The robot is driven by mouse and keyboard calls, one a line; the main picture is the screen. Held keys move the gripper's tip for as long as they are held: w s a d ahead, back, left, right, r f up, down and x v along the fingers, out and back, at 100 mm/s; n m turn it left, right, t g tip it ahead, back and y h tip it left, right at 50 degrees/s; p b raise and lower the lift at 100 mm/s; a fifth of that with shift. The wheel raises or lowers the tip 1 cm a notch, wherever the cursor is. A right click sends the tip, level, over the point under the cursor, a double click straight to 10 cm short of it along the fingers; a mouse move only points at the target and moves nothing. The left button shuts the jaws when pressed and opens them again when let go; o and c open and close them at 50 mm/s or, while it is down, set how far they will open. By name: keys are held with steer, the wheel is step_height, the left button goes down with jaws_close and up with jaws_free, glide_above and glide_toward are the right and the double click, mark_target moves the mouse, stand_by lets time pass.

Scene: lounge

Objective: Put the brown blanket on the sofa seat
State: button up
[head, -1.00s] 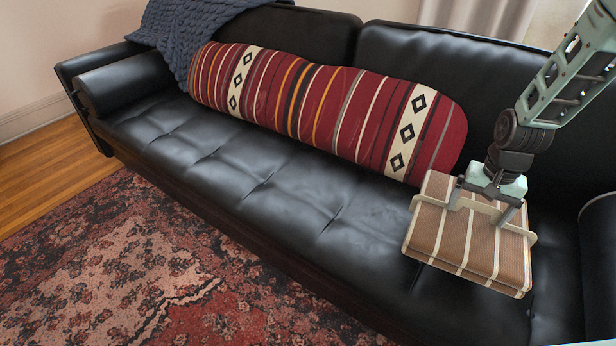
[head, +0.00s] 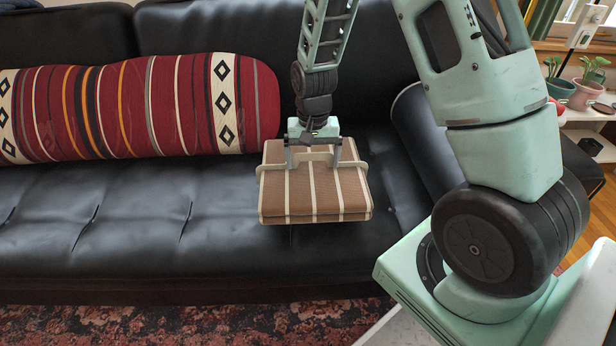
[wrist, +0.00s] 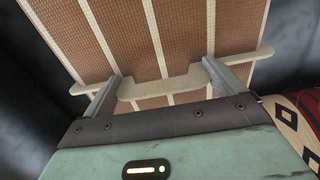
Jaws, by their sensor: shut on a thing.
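The brown blanket (head: 345,190) is a folded, boxy bundle with cream stripes. In the head view it is at the right part of the black sofa seat (head: 140,235), on or just above it; I cannot tell whether it touches. My gripper (head: 312,160) is over the blanket, pointing down, with its fingers shut on it. In the wrist view the blanket (wrist: 185,40) fills the upper middle, between the two grey fingers (wrist: 165,85). The blanket's underside is hidden.
A long red striped cushion (head: 140,105) leans on the backrest left of the blanket. The sofa's right armrest (head: 420,130) is close on the right. Potted plants (head: 585,90) stand on a white shelf at the far right. The seat's left part is clear.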

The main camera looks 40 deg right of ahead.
mark_target(313, 168)
step_height(313, 168, down, 5)
steer(key=shift+f+b, duration=0.1)
steer(key=shift+b, duration=0.8)
steer(key=o, duration=1.5)
